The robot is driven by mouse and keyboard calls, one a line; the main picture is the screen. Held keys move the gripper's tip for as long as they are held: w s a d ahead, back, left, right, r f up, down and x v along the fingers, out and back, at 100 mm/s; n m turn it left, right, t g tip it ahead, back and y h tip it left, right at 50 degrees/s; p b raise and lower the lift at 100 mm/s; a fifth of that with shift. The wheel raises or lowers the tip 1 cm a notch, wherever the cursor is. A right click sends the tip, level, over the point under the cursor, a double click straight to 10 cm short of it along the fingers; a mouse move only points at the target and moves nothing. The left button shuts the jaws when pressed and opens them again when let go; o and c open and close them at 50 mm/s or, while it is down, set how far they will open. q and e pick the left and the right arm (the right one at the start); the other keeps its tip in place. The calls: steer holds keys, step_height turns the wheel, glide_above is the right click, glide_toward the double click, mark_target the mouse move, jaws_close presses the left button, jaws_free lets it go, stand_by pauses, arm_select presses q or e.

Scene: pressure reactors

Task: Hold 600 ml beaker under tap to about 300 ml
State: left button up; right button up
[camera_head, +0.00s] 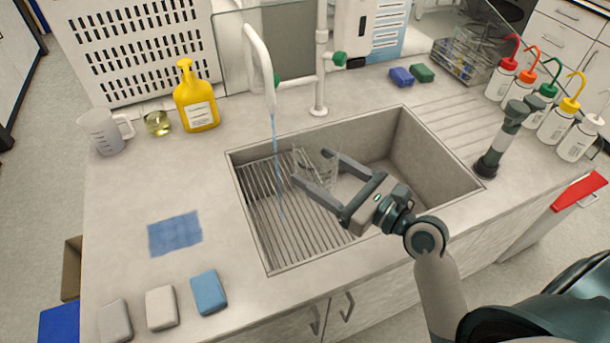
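A clear glass beaker (315,162) is over the sink basin (408,150), at the fingertips of my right gripper (312,167). The gripper's two fingers are spread around the beaker's sides and appear to grip it. The beaker looks roughly upright; no water level can be made out in it. The white tap (257,55) is running, and a thin blue stream (276,155) falls just left of the beaker, into the sink rather than into it. The beaker's volume marks are too small to read. My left gripper is not in view.
A jug (102,132), a small flask with yellowish liquid (157,123) and a yellow bottle (196,102) stand left of the tap. A blue cloth (175,234) and several sponges lie at front left. A dark upright device (500,140) and wash bottles (558,122) stand at right.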

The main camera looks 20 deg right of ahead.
steer(key=shift+a, duration=0.15)
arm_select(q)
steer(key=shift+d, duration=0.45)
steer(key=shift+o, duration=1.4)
arm_select(e)
steer(key=shift+w+f, duration=0.45)
steer(key=shift+n+y, duration=0.3)
steer(key=w+f, duration=0.1)
steer(key=f, duration=0.1)
steer(key=w+d+f, duration=0.1)
steer(key=w+f, duration=0.1)
steer(key=shift+d+f, duration=0.1)
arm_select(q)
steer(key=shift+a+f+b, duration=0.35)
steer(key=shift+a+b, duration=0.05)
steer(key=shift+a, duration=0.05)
arm_select(e)
steer(key=w+d+f+h, duration=0.1)
steer(key=w+d+f, duration=0.1)
steer(key=f, duration=0.3)
steer(key=shift+w+d+f+m, duration=0.15)
steer(key=shift+w+d+m, duration=0.2)
steer(key=shift+d, duration=0.45)
steer(key=shift+w+a, duration=0.1)
